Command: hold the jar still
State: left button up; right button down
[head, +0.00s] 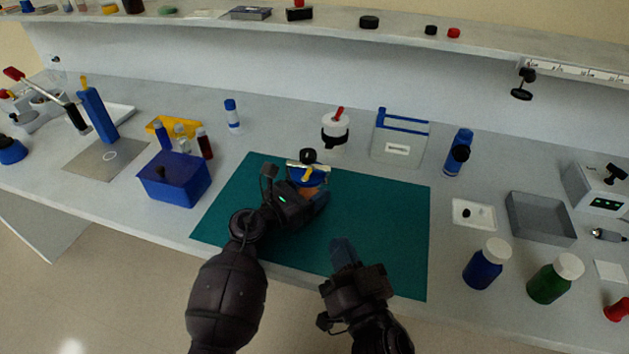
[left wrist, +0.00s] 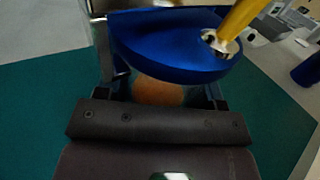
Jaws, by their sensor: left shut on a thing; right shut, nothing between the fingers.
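The jar (head: 309,188) stands on the green mat (head: 390,220) in the head view, mostly hidden by my left gripper. It has a blue lid (left wrist: 165,42) and an orange-brown body (left wrist: 158,93), seen in the left wrist view. A yellow rod (left wrist: 240,18) with a metal collar rises at the lid's right edge. My left gripper (head: 312,196) is shut on the jar's body below the lid. My right gripper (head: 343,246) is shut and empty over the front of the mat, apart from the jar.
A white pot with a red handle (head: 335,132) and a blue-handled box (head: 398,143) stand behind the mat. A blue bin (head: 174,182) is at left. A grey tray (head: 540,219), a blue bottle (head: 484,268) and a green bottle (head: 550,282) are at right. The mat's right part is clear.

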aim_at(309, 171)
jog(key=shift+w, duration=0.1)
dwell(0.3)
jog(key=shift+x, duration=6.9)
jog(key=shift+d, duration=0.1)
jog(key=shift+w+r+n+g, duration=0.1)
jog(key=shift+r+n+g, duration=0.1)
jog(key=shift+n+g, duration=0.5)
jog(key=n+g, duration=0.1)
jog(key=a+n+g+h, duration=0.1)
jog(key=n, duration=0.1)
jog(key=a+n, duration=0.1)
jog(key=n, duration=0.1)
jog(key=shift+w+r+g, duration=0.15)
jog(key=shift+r+g, duration=0.2)
jog(key=shift+g, duration=0.05)
jog(key=v, duration=1.4)
jog(key=shift+a+r, duration=0.2)
jog(key=shift+r, duration=0.1)
